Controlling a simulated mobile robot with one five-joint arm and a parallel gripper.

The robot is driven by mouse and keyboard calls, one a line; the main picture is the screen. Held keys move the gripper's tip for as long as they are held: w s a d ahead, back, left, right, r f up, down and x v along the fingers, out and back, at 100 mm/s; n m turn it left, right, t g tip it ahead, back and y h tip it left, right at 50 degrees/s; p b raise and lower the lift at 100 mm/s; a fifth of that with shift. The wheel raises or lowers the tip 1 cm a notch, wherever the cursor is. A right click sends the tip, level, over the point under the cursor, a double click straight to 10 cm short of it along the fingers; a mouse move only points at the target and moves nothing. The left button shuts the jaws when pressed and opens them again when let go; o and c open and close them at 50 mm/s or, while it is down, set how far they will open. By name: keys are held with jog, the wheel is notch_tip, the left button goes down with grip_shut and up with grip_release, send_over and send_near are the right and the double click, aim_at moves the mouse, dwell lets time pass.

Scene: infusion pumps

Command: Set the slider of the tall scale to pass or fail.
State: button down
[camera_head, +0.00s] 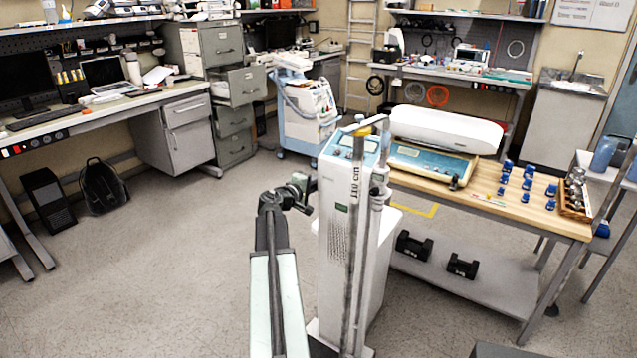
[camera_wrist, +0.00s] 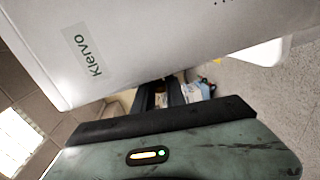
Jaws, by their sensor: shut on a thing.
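The tall scale (camera_head: 338,225) is a white upright cabinet with a blue-edged display on top and grey rods along its right side. In the wrist view its white panel (camera_wrist: 140,45), with a "Klervo" label, fills the upper part. My gripper (camera_head: 308,187) is at the upper left side of the cabinet, very close to it. In the wrist view the dark fingers (camera_wrist: 167,93) lie just below the panel edge. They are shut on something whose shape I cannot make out. I cannot clearly pick out the slider or read its setting.
A wooden table (camera_head: 480,200) stands right behind the scale, with a white-topped baby scale (camera_head: 432,165) and several blue weights (camera_head: 527,183). Two black weights lie on its lower shelf (camera_head: 480,290). A blue-white cart (camera_head: 305,110) stands behind.

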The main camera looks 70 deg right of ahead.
jog(key=shift+w+d+r, duration=0.1)
jog(key=shift+w+r, duration=0.05)
jog(key=shift+r, duration=0.2)
jog(key=c, duration=1.4)
grip_release()
jog(key=shift+r, duration=0.1)
jog(key=shift+o, duration=0.2)
jog(key=shift+a, duration=0.2)
jog(key=p+v, duration=0.1)
jog(key=v, duration=0.6)
jog(key=shift+a, duration=0.3)
